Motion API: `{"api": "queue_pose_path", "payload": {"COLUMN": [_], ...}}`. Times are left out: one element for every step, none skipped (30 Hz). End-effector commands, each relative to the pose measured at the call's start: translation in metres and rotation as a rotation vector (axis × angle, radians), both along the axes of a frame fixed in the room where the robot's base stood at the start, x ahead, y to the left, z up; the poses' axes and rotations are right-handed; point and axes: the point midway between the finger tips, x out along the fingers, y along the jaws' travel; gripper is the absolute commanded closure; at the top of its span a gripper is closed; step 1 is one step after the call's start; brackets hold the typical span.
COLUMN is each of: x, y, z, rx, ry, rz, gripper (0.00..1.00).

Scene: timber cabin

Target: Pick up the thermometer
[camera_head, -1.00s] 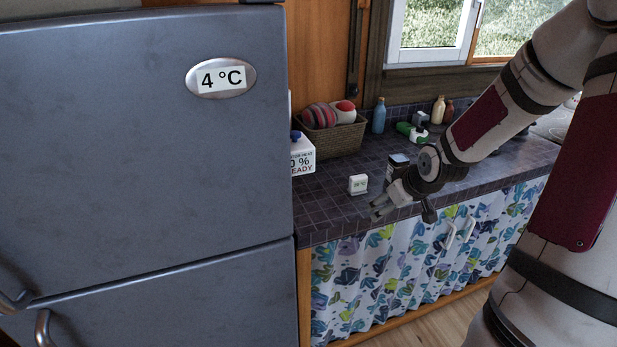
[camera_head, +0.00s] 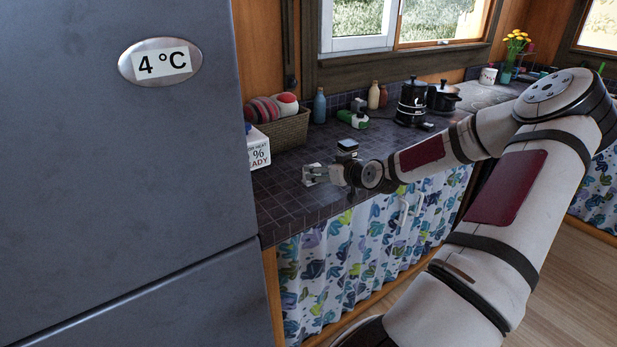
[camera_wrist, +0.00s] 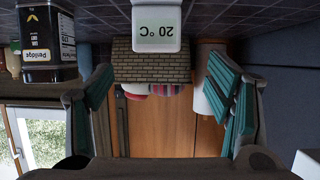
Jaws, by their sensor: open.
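The thermometer is a small white block reading "20 °C" (camera_wrist: 157,28), upside down at the top middle of the wrist view. It stands on the dark tiled counter (camera_head: 283,201). My gripper (camera_wrist: 160,92) is open and empty, its teal-padded fingers spread to either side of the thermometer's line in the wrist view. In the head view my gripper (camera_head: 309,175) is low over the counter at the thermometer's place. There the fingers and the white thermometer overlap, so I cannot tell the gap between them.
A wicker basket (camera_head: 283,131) and a white box (camera_head: 259,152) stand behind. The fridge (camera_head: 130,180) fills the left. Pots (camera_head: 412,100) stand farther right.

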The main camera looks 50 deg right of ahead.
Motion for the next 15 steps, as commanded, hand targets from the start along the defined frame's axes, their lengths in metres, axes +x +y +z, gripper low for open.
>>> {"api": "queue_pose_path", "payload": {"x": [0.009,0.013,0.017,0.019,0.021,0.024,0.025,0.026,0.027,0.029,0.031,0.036,0.040,0.044,0.049], "y": [-0.002,-0.003,-0.004,-0.005,-0.006,-0.007,-0.007,-0.007,-0.008,-0.009,-0.010,-0.012,-0.013,-0.015,-0.017], "z": [-0.004,-0.006,-0.008,-0.009,-0.009,-0.010,-0.011,-0.011,-0.012,-0.013,-0.014,-0.016,-0.018,-0.020,-0.022], "rx": [0.002,0.000,0.001,0.000,0.000,0.000,0.001,0.001,0.002,0.002,0.002,0.002,0.002,0.002,0.003], "ry": [0.000,-0.001,0.000,0.000,0.000,0.000,0.001,0.001,0.001,0.001,0.000,0.001,0.001,0.000,0.000], "rz": [0.001,0.001,0.002,0.001,0.001,0.001,0.001,0.001,0.001,0.001,0.000,0.001,0.001,0.001,0.001], "gripper": [0.27,0.27,0.27,0.27,0.27,0.27,0.27,0.27,0.27,0.27,0.27,0.27,0.27,0.27,0.27]}}
